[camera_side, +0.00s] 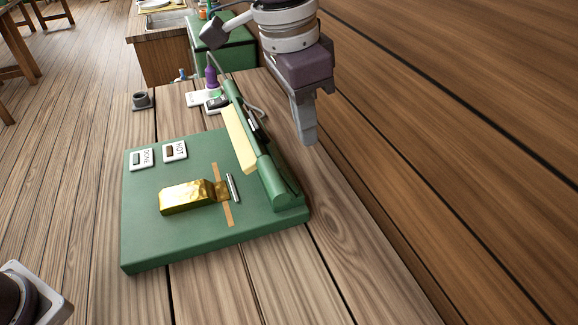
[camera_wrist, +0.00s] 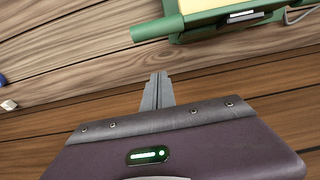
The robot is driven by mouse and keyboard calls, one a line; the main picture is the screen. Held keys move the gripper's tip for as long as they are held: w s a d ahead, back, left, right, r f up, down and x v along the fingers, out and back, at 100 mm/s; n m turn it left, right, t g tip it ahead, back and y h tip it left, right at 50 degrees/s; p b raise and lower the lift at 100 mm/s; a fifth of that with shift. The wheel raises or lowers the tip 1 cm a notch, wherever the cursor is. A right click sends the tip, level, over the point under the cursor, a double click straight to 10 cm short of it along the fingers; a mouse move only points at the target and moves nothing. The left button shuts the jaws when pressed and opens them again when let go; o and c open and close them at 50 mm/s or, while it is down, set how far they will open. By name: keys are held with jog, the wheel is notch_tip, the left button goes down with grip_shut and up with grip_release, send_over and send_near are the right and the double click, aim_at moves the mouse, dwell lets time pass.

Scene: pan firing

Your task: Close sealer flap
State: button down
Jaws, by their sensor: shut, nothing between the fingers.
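The green sealer base (camera_side: 145,235) lies on the wooden table. Its flap (camera_side: 240,138), a green bar with a pale yellow inner face, stands raised along the right side of the base. A gold foil packet (camera_side: 187,198) lies on the base, its narrow end over the brown strip (camera_side: 228,212) beside a thin metal bar (camera_side: 233,187). My gripper (camera_side: 309,140) is shut and empty, in the air to the right of the flap. In the wrist view, the shut fingers (camera_wrist: 158,76) point toward bare wood, with part of the green sealer (camera_wrist: 205,22) beyond them.
Two small panels marked DONE (camera_side: 141,160) and HOT (camera_side: 175,151) sit on the base's far left. Bare wood (camera_side: 345,215) lies to the right.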

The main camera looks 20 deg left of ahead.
aim_at(279, 177)
notch_tip(279, 177, down, 8)
jog(key=s+a, duration=0.1)
jog(key=a, duration=0.1)
jog(key=shift+s, duration=0.35)
jog(key=shift+s+a+t+h, duration=0.3)
jog(key=shift+s+a, duration=0.25)
jog(key=s+a+f+t+h, duration=0.1)
jog(key=s+a+f, duration=0.5)
jog(key=f, duration=0.2)
jog(key=shift+s+a+f, duration=0.2)
jog(key=shift+s, duration=0.05)
dwell(0.4)
